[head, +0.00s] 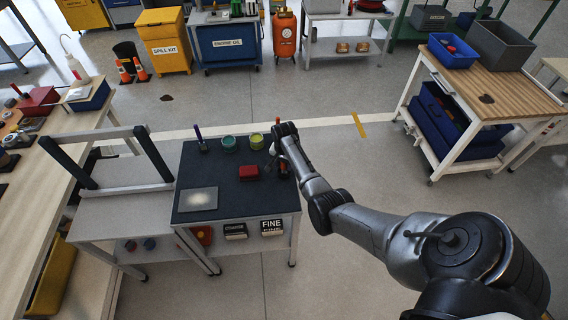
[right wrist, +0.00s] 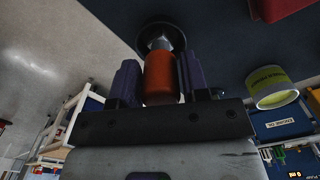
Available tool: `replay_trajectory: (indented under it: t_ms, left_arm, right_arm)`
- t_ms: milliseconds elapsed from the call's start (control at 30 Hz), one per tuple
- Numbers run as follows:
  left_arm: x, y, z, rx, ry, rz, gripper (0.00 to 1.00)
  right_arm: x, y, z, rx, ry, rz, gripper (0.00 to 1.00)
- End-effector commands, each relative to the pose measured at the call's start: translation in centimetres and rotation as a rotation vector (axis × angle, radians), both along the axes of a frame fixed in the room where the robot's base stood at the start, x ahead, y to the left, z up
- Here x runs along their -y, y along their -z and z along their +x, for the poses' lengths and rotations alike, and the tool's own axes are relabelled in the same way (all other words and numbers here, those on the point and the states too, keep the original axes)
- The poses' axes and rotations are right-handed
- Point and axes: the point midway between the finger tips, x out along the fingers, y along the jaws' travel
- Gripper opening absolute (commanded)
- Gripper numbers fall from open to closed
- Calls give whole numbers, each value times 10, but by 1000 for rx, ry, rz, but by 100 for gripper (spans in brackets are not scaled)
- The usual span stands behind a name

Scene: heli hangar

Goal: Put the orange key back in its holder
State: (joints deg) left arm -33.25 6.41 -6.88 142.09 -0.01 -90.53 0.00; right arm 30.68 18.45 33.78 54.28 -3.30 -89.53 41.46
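The orange key (right wrist: 160,78) shows in the right wrist view as an orange handle between the two dark fingers of my right gripper (right wrist: 158,82). The fingers lie close against both sides of the handle. Past the handle is a pale metal part and a dark round disc (right wrist: 153,32); I cannot tell whether the disc belongs to the key or to a holder. In the head view my right gripper (head: 281,164) is low at the right edge of the dark-topped cart (head: 228,181), with a bit of orange-red at it. My left gripper is out of view.
A grey frame (head: 122,160) stands to the left.

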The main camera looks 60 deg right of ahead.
Motion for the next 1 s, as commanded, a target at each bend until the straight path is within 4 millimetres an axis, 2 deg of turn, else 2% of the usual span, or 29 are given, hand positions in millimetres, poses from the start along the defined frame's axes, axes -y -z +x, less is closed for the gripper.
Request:
replay_trajectory:
  t_ms: [33, 167, 467, 567, 1000]
  left_arm:
    - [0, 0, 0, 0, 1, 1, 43]
    - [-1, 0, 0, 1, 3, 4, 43]
    - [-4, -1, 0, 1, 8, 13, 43]
    - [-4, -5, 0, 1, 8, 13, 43]
    - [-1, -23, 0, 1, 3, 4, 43]
  right_arm:
    - [0, 0, 0, 0, 0, 0, 46]
    - [0, 0, 0, 0, 0, 0, 59]
    - [0, -3, 0, 0, 0, 0, 60]
    - [0, -14, 0, 2, 0, -2, 60]
    - [0, -91, 1, 2, -1, -2, 60]
